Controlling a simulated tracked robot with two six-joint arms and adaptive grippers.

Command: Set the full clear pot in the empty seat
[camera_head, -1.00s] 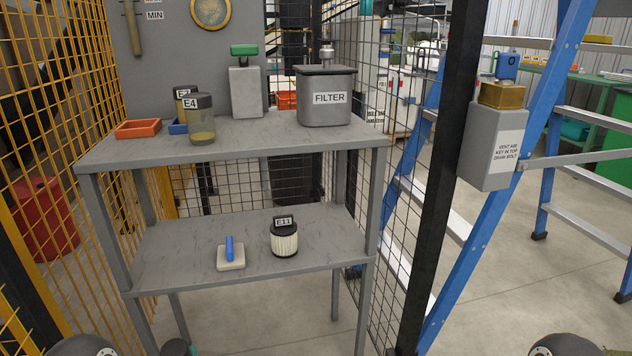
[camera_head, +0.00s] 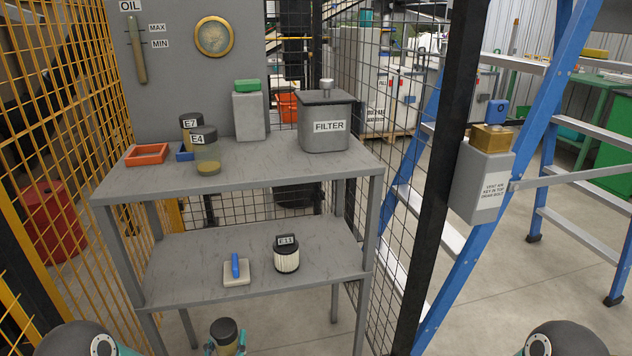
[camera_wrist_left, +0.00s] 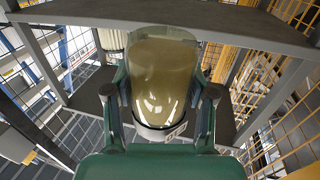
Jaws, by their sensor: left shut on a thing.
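My left gripper (camera_head: 227,346) is shut on a clear pot with a dark lid (camera_head: 224,332), low in front of the rack. In the left wrist view the clear pot (camera_wrist_left: 160,80) sits between the two fingers, largely filled with brownish liquid, a label strip by its lid. On the top shelf stand pot E4 (camera_head: 207,156), clear with a little yellow at the bottom, and pot E7 (camera_head: 190,122) partly behind it. Beside them are an orange tray (camera_head: 147,154) and a mostly hidden blue tray (camera_head: 184,153). I cannot tell which place is the empty seat. My right gripper is out of view.
The grey rack's top shelf (camera_head: 260,168) also holds a green-capped grey canister (camera_head: 249,115) and the FILTER box (camera_head: 325,125). Its lower shelf (camera_head: 190,255) holds filter E11 (camera_head: 286,258) and a blue-handled block (camera_head: 236,272). Mesh and a blue ladder (camera_head: 460,240) stand right.

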